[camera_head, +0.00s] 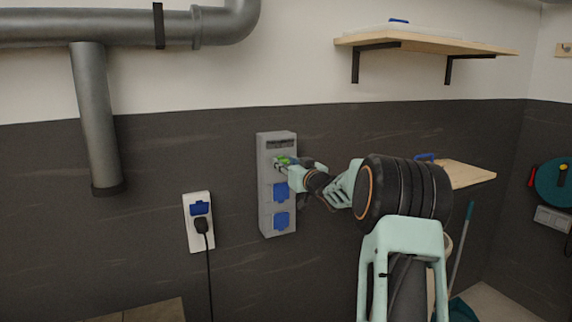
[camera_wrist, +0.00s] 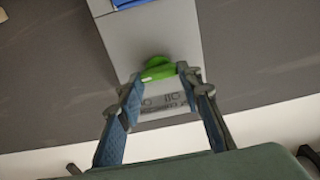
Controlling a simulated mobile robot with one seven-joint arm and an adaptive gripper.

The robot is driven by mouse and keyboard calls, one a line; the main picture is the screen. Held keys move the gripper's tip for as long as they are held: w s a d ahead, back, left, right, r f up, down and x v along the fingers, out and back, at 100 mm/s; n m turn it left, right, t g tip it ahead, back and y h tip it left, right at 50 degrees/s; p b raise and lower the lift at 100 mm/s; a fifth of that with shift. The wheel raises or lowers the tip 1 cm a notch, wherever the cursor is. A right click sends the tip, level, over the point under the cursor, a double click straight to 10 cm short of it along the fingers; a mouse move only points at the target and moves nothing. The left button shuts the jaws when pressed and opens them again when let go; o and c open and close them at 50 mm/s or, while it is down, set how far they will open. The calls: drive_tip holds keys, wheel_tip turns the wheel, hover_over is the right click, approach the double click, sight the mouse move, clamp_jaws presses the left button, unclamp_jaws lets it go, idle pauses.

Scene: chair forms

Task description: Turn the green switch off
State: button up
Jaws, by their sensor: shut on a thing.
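The green switch (camera_head: 281,161) sits on the upper part of a grey wall-mounted box (camera_head: 264,205). In the wrist view the green switch (camera_wrist: 157,69) shows at the middle, its knob tilted a little. My gripper (camera_head: 290,163) reaches the box from the right. In the wrist view my gripper (camera_wrist: 160,80) has its two fingertips on either side of the switch's near end, shut on it. The fingertips partly hide the switch and a printed label (camera_wrist: 165,100) on the box.
Two blue-lidded sockets (camera_head: 281,192) are below the switch on the box. A white outlet (camera_head: 190,236) with a black plug (camera_head: 201,226) is to the left. A grey pipe (camera_head: 95,120) runs at upper left. A wooden shelf (camera_head: 430,42) and a lower wooden board (camera_head: 465,175) are at right.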

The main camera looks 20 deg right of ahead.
drive_tip(key=shift+n+b, duration=0.3)
drive_tip(key=shift+n, duration=0.1)
drive_tip(key=n+b, duration=0.3)
drive_tip(key=n, duration=0.2)
drive_tip(key=n+b, duration=0.4)
drive_tip(key=n, duration=0.2)
drive_tip(key=n+b, duration=0.4)
drive_tip(key=n, duration=0.1)
drive_tip(key=shift+a+f+n, duration=0.25)
drive_tip(key=shift+n, duration=0.45)
drive_tip(key=o, duration=1.2)
drive_tip(key=shift+c, duration=0.2)
